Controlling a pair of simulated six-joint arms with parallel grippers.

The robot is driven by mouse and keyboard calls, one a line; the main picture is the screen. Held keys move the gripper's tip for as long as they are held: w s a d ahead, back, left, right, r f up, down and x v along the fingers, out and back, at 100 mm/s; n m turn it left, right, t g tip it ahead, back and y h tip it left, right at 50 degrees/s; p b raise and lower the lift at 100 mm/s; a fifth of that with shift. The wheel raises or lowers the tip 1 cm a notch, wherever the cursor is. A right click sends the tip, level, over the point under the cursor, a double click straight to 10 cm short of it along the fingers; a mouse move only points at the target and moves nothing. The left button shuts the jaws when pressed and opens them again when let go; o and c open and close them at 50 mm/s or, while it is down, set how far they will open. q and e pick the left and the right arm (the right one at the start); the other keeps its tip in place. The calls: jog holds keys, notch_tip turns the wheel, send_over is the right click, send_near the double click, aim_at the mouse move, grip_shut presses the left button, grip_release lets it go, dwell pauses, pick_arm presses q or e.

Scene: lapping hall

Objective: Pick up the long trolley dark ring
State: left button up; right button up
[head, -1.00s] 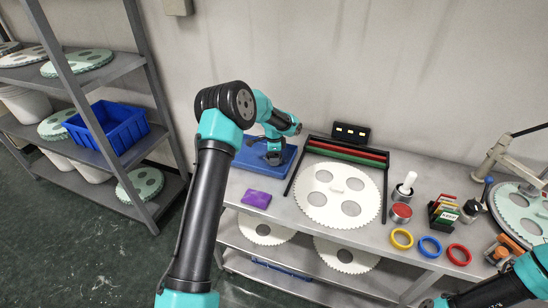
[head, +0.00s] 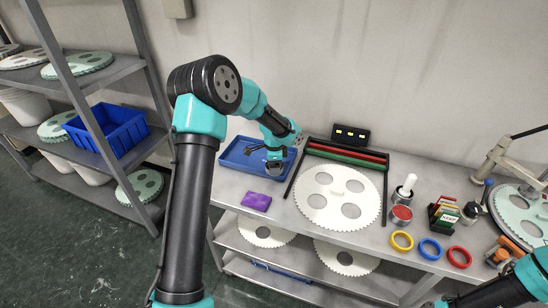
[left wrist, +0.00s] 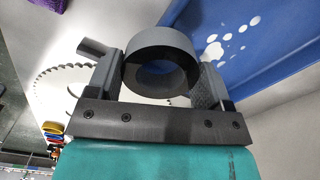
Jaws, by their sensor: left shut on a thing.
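The dark ring (left wrist: 163,40) is a thick dark grey band. In the left wrist view it sits between the two fingers of my left gripper, which is shut on it. In the head view my left gripper (head: 273,164) is low over the blue tray (head: 231,163) at the bench's left end. The ring is small and partly hidden there, so I cannot tell whether it touches the tray. My right arm enters at the lower right; its gripper is not in view.
A purple block (head: 256,201) lies in front of the tray. A white toothed disc (head: 337,222) and a black rack (head: 350,152) are to the right. Yellow (head: 402,241), blue (head: 430,249) and red (head: 459,257) rings lie near the front edge. A shelf unit (head: 133,156) stands left.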

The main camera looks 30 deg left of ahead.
pick_arm(q)
jog(key=s+d, duration=0.1)
jog(key=s, duration=0.1)
jog(key=s+d, duration=0.1)
jog(key=s, duration=0.1)
jog(key=s+d, duration=0.1)
jog(key=s, duration=0.1)
jog(key=shift+d+r, duration=0.35)
jog(key=s+a, duration=0.4)
jog(key=s, duration=0.1)
jog(key=s+a, duration=0.2)
jog(key=s, duration=0.1)
jog(key=shift+s+f, duration=0.1)
jog(key=shift+s, duration=0.15)
jog(key=s+a, duration=0.2)
jog(key=s, duration=0.7)
jog(key=shift+s+a, duration=0.25)
jog(key=shift+a, duration=0.05)
jog(key=w+a, duration=0.3)
jog(key=a, duration=0.1)
jog(key=w+a+f, duration=0.1)
jog(key=w+a, duration=0.6)
jog(key=a, duration=0.1)
jog(key=shift+w+f, duration=0.25)
jog(key=shift+w, duration=0.15)
